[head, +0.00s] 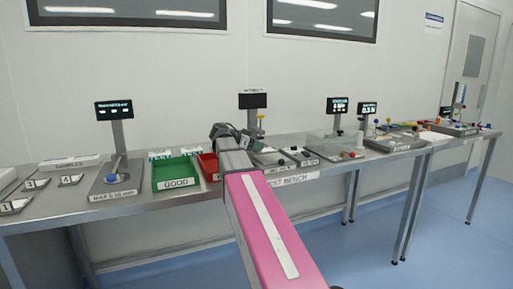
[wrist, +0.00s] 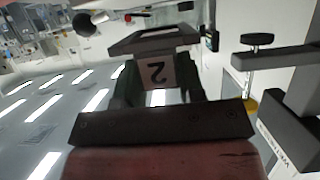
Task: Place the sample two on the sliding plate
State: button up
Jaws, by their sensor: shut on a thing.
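Sample two (wrist: 157,72), a pale piece with a black "2" upside down in the picture, is between the two dark fingers of my gripper (wrist: 160,82) in the wrist view. My gripper is shut on it. In the head view my gripper (head: 224,132) is raised over the bench, just left of the stand with a dark screen (head: 253,100); the sample cannot be made out there. A grey device with a round knob (wrist: 257,39) is close on the right in the wrist view. I cannot make out the sliding plate for certain; my arm hides part of that device's base.
The green GOOD bin (head: 176,174) and a partly hidden red bin (head: 208,166) are left of my arm. A gauge with a screen (head: 114,110) stands farther left, beside numbered plates (head: 36,184). More instruments (head: 338,106) crowd the bench to the right.

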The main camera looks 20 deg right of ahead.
jog(key=shift+f, duration=0.35)
jog(key=shift+f, duration=0.6)
jog(key=o, duration=0.9)
jog(key=shift+r, duration=0.5)
jog(key=v, duration=1.2)
jog(key=shift+r, duration=0.15)
